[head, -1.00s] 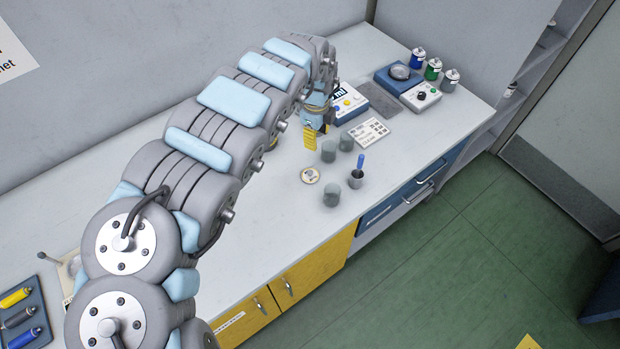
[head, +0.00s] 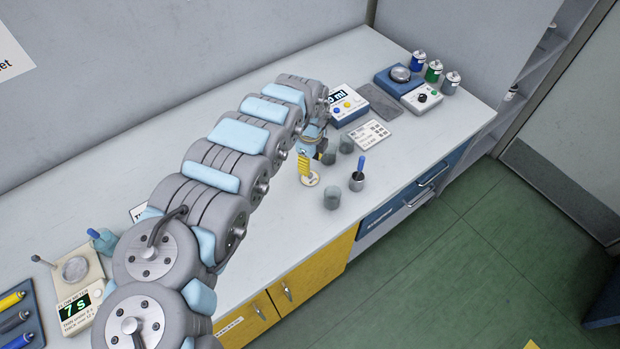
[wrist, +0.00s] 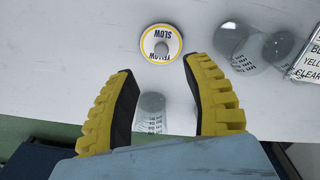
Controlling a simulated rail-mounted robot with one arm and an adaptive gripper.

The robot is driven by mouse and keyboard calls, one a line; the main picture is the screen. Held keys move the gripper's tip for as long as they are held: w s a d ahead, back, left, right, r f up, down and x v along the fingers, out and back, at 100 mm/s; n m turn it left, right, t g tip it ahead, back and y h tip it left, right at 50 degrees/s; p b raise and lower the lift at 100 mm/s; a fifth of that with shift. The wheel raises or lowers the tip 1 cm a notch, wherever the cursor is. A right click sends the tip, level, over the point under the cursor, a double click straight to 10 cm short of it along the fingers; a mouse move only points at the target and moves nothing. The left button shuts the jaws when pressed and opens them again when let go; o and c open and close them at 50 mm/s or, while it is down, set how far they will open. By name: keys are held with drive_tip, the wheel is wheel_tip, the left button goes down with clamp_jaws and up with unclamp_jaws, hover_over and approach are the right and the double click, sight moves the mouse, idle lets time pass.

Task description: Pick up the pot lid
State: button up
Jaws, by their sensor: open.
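The pot lid is a small round white disc (wrist: 161,44) with a yellow rim, a grey knob and the words YELLOW and SLOW. It lies flat on the white counter, and in the head view the lid (head: 310,180) is partly hidden by my gripper (head: 316,167). In the wrist view my gripper (wrist: 160,66) is open and empty, its yellow ribbed fingers spread wide. The lid appears just beyond the fingertips, roughly centred between them. I cannot tell the exact height of the fingers above it.
A clear cup (head: 331,198) stands near the lid; a cup (wrist: 152,110) shows between the fingers in the wrist view. Another cup (head: 346,144) and a cup with a blue-handled tool (head: 357,181) stand to the right. A label card (head: 369,135) lies behind. Counter left of the lid is clear.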

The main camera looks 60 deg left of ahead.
sight(311, 174)
drive_tip(key=shift+f, duration=0.9)
drive_tip(key=shift+w+a+f+b, duration=0.1)
drive_tip(key=shift+f+b, duration=0.25)
drive_tip(key=shift+f, duration=0.55)
drive_tip(key=shift+a+f+b, duration=0.1)
drive_tip(key=shift+f+b, duration=0.3)
drive_tip(key=shift+f, duration=1.25)
clamp_jaws()
